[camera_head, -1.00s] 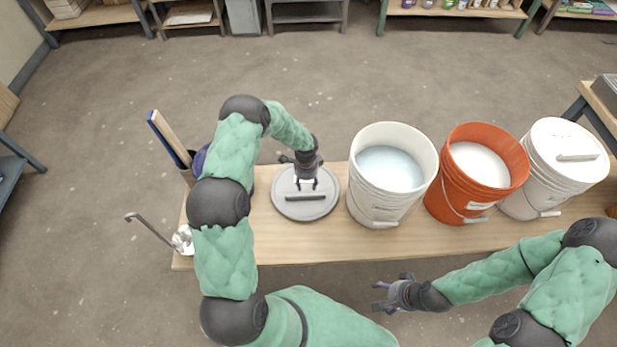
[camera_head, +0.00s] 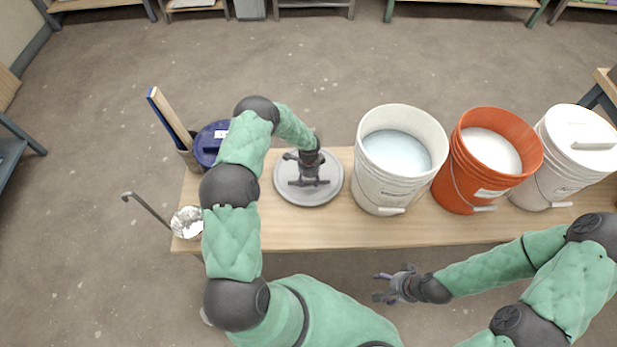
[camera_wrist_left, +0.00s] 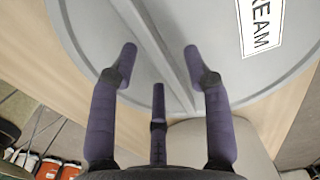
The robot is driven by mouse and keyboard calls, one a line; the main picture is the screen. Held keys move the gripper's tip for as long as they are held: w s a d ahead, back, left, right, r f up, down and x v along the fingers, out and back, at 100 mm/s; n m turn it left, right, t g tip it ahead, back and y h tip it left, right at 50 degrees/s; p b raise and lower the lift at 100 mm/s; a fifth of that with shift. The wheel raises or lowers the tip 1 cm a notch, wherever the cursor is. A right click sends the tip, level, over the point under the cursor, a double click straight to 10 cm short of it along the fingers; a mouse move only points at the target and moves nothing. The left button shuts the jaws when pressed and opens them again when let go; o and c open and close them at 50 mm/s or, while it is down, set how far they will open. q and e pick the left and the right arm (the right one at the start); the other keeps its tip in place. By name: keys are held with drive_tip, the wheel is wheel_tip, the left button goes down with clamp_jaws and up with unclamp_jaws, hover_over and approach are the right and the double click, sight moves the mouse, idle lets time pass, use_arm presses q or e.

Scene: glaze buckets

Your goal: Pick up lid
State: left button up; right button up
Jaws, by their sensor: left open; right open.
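A round grey lid (camera_head: 327,196) with a straight raised bar handle lies on the wooden table, left of the open white bucket. My left gripper (camera_head: 308,182) is directly over it, pointing down at the handle. In the left wrist view the open fingers (camera_wrist_left: 160,70) straddle the handle bar (camera_wrist_left: 150,45) of the grey lid (camera_wrist_left: 215,55), with two fingers on top and one below. I cannot tell whether they touch it. A label ending in "REAM" shows on the lid. My right gripper (camera_head: 388,289) is open and empty in front of the table.
An open white bucket (camera_head: 385,185) with pale liquid, an orange bucket (camera_head: 460,180) and a lidded white bucket (camera_head: 545,180) stand to the right. A blue lid (camera_head: 208,143), a holder with boards (camera_head: 170,120) and a ladle (camera_head: 187,221) are at the left.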

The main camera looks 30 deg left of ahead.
use_arm(q)
drive_tip(key=shift+f+b, duration=0.3)
drive_tip(key=shift+f, duration=0.05)
idle(0.7)
clamp_jaws()
